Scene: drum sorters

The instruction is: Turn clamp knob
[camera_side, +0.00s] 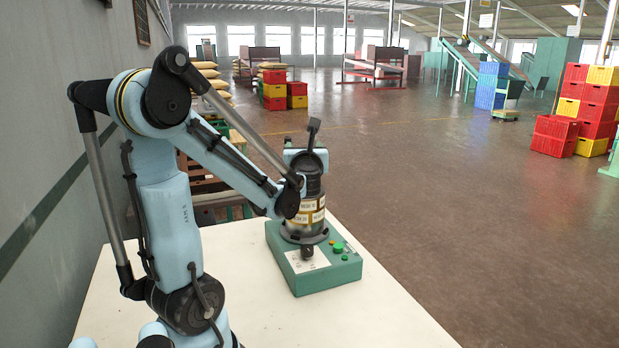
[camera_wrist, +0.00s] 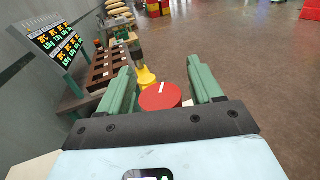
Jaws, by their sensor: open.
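In the wrist view a round red knob (camera_wrist: 160,97) with a white line on its top appears between the two green fingers of my gripper (camera_wrist: 160,66). The fingers are spread, with a visible gap on each side of the knob. A yellow part (camera_wrist: 146,77) shows just beyond the knob. In the side view a dark, upright cylinder with cream labels (camera_side: 309,216) stands over a green box (camera_side: 326,280) on the pale table. My wrist is at its top; my fingers and the red knob are hidden there.
The green box carries small coloured buttons and a black knob (camera_side: 307,252) at its front. The pale table (camera_side: 370,325) is clear in front. In the wrist view a display panel (camera_wrist: 60,45) and a brown compartmented rack (camera_wrist: 105,68) stand to the left.

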